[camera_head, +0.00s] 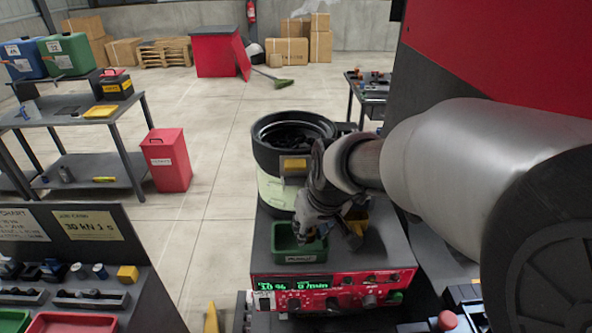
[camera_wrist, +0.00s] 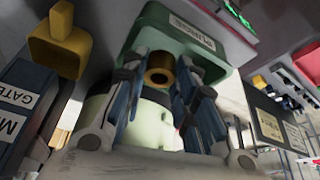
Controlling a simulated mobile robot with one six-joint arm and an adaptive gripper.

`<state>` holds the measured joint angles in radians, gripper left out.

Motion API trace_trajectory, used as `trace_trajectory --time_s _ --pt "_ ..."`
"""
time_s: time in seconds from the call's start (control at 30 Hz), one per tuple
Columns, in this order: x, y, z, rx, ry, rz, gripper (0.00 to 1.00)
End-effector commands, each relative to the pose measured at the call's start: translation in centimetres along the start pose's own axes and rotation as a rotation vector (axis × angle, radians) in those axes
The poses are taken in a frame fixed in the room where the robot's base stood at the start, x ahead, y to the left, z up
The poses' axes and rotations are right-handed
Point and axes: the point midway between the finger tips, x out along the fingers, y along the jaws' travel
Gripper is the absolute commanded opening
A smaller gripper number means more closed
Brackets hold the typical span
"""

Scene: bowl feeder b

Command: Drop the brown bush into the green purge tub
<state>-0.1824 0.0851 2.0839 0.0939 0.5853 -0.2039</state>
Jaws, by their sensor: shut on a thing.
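The brown bush (camera_wrist: 159,77) is a short hollow cylinder, seen end-on between my fingers in the wrist view. My gripper (camera_wrist: 160,86) is shut on it. The green purge tub (camera_wrist: 205,69) lies just beyond the bush, with a white label on its side. In the head view the green tub (camera_head: 283,243) stands on top of the feeder base, and my gripper (camera_head: 307,230) hangs over its right part. The bush is hidden behind the gripper there. I cannot tell whether the bush is inside the tub's rim or above it.
The round feeder bowl (camera_head: 265,160) stands behind the tub. A yellow part (camera_head: 355,216) is close to the gripper's right. The red control panel (camera_head: 335,290) is in front. A bench (camera_head: 75,290) with trays is at lower left; open floor lies between.

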Motion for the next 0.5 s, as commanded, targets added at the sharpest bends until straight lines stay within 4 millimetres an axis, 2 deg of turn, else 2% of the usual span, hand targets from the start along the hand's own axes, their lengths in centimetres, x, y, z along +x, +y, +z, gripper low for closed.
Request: trace_trajectory --time_s 0.07,0.1,0.4,0.5 --pt "-0.07 0.0 -0.05 0.0 0.001 0.0 0.01" --pt "-0.07 0.0 -0.05 0.0 0.001 0.0 0.28" --pt "-0.07 0.0 -0.04 0.0 0.001 0.0 0.48" --pt "-0.07 0.0 -0.04 0.0 0.0 0.0 0.5"
